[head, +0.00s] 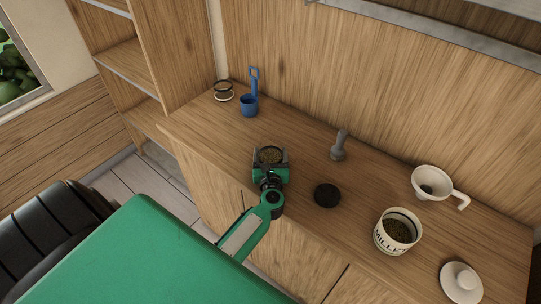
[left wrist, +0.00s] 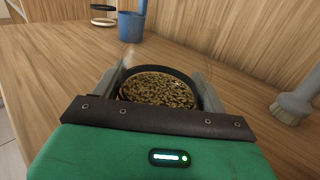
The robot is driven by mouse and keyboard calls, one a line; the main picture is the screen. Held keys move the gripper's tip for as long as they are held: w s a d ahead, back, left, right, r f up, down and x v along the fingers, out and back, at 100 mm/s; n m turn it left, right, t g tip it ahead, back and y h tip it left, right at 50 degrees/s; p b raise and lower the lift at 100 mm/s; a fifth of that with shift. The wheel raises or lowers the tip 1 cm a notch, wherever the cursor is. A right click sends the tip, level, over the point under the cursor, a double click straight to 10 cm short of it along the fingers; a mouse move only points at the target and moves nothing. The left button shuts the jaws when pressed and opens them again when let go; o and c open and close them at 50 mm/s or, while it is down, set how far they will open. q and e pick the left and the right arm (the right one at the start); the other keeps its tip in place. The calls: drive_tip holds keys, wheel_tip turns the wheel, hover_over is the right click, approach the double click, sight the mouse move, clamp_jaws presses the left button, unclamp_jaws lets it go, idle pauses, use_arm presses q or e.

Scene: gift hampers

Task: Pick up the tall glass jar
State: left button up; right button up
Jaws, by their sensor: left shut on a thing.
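The tall glass jar (head: 270,156) stands near the front edge of the wooden counter, open at the top and filled with brown grain or seeds. It also shows in the left wrist view (left wrist: 158,90), where its dark round rim sits between the fingers. My left gripper (head: 270,160) is shut on the jar, one finger on each side of it. The jar's lower part is hidden behind the green gripper body. I cannot tell whether its base touches the counter. My right gripper is not in view.
A black round lid (head: 327,195) lies right of the jar. A grey brush (head: 339,146), a white funnel (head: 431,183), a millet canister (head: 381,238) and a white lid (head: 461,283) stand further right. A blue scoop (head: 249,105) and a ringed glass (head: 223,91) are behind left.

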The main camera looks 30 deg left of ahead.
use_arm(q)
drive_tip(key=shift+r, duration=1.15)
wheel_tip(320, 180, up, 18)
drive_tip(key=p, duration=0.2)
drive_tip(key=shift+f, duration=0.2)
idle(0.3)
drive_tip(key=o, duration=0.5)
drive_tip(key=c, duration=0.5)
